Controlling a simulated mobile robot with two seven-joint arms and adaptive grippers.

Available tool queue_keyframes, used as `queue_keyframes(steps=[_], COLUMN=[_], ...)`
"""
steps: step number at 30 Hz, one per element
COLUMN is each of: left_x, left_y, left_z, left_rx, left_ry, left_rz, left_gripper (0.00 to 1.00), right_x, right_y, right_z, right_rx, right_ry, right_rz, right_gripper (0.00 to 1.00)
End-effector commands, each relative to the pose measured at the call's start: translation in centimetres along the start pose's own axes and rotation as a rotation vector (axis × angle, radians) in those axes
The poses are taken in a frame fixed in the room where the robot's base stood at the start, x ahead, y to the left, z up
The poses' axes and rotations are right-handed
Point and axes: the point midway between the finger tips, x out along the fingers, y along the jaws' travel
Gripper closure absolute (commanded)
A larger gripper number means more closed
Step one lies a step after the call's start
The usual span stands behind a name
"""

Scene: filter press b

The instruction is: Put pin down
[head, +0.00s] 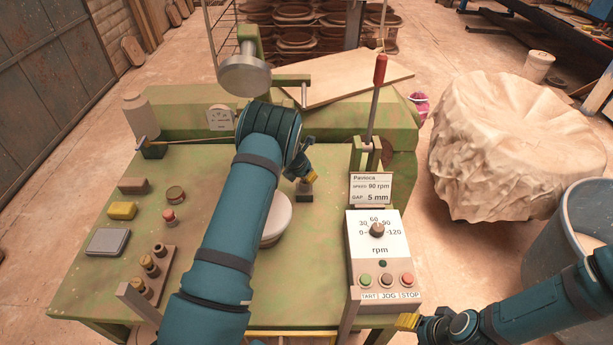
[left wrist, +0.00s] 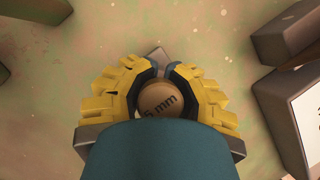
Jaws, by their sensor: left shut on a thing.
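My left gripper (head: 302,178) is over the green table, right of the white round dish, and is shut on the pin. In the left wrist view its yellow fingers (left wrist: 160,72) curl around the pin (left wrist: 158,98), whose round brown top is marked "5 mm". The pin's lower part is hidden there; a small grey corner shows beyond the fingertips. In the head view a small dark piece shows directly below the fingers; I cannot tell whether the pin touches the table. My right gripper (head: 407,322) is low at the right, partly cut off, beside the control box; its opening is unclear.
A rack (head: 155,272) with several pins stands at the table's left front. The white dish (head: 277,222) is beside my left forearm. The control box (head: 378,255), with a sign reading gap 5 mm, stands at the right. A yellow block (head: 122,211) and small items lie left.

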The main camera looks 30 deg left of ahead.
Motion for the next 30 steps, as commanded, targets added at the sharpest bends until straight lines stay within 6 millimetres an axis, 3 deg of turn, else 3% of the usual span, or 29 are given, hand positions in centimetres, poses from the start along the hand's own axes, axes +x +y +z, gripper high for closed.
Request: queue_keyframes(steps=[14, 15, 18, 30], left_x=[1.2, 1.2, 1.2, 0.4], left_y=[0.0, -0.1, -0.1, 0.0], left_z=[-0.7, -0.7, -0.8, -0.3], left_rx=[-0.001, -0.001, -0.001, 0.0], left_ry=[0.003, 0.004, 0.006, 0.002], left_rz=[-0.002, -0.002, -0.002, 0.0], left_gripper=[1.0, 0.8, 0.5, 0.5], right_x=[0.8, 0.8, 0.8, 0.3], right_y=[0.3, 0.3, 0.3, 0.1], right_z=[0.1, 0.1, 0.1, 0.0], right_rx=[0.0, 0.0, 0.0, 0.0], right_ry=[0.0, 0.0, 0.0, 0.0], right_rz=[0.002, 0.002, 0.002, 0.001], right_gripper=[0.53, 0.53, 0.53, 0.53])
